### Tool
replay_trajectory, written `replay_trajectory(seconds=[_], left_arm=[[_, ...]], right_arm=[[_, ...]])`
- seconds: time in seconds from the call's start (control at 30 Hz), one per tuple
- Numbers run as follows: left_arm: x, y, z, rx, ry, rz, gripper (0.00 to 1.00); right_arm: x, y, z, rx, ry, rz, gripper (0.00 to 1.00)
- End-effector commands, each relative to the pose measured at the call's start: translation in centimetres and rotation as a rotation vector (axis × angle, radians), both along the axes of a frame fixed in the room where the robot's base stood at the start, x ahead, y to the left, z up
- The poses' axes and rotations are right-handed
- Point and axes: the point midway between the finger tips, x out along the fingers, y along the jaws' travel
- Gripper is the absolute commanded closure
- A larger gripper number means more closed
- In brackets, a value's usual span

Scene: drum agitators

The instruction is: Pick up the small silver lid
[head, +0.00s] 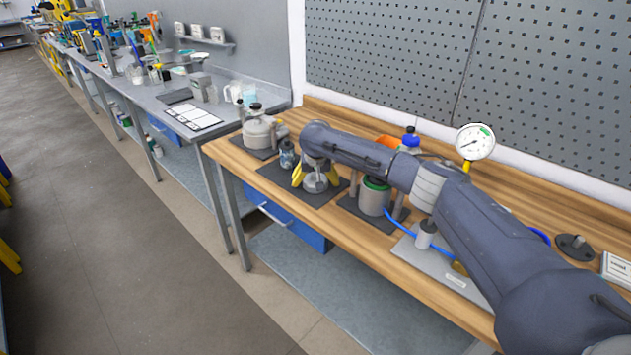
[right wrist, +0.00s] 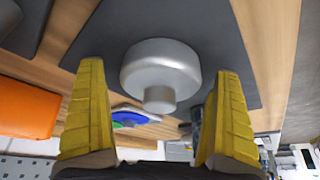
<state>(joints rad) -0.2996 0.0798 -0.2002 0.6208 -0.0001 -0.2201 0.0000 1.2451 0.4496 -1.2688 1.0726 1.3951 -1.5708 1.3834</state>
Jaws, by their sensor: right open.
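The small silver lid (right wrist: 160,70) is a round metal piece with a short knob; in the right wrist view it lies between and just beyond my finger tips, on a dark mat (right wrist: 205,28). In the head view the lid (head: 315,183) shows beneath my right gripper (head: 313,174) on the mat (head: 290,186). My right gripper has yellow fingers (right wrist: 156,110), spread open with a gap on both sides of the lid, and holds nothing. My left gripper is not in view.
A grey jar (head: 258,134) and a small bottle (head: 287,154) stand left of the lid. A green-topped container (head: 374,196) stands to its right. A pressure gauge (head: 475,142) rises behind my right arm. An orange object (right wrist: 27,108) is near the fingers.

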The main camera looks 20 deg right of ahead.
Motion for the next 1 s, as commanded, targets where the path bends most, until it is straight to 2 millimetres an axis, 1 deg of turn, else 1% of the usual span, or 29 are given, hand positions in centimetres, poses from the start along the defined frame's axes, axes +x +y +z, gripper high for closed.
replay_trajectory(seconds=[0.13,0.77,1.0], left_arm=[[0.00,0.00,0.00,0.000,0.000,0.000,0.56],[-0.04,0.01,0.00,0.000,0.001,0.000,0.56],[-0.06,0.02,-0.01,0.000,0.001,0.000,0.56]], right_arm=[[0.00,0.02,0.02,0.000,0.000,0.000,0.01],[-0.01,0.01,0.05,0.000,0.000,0.000,0.74],[0.06,0.02,0.25,0.000,-0.002,0.000,0.76]])
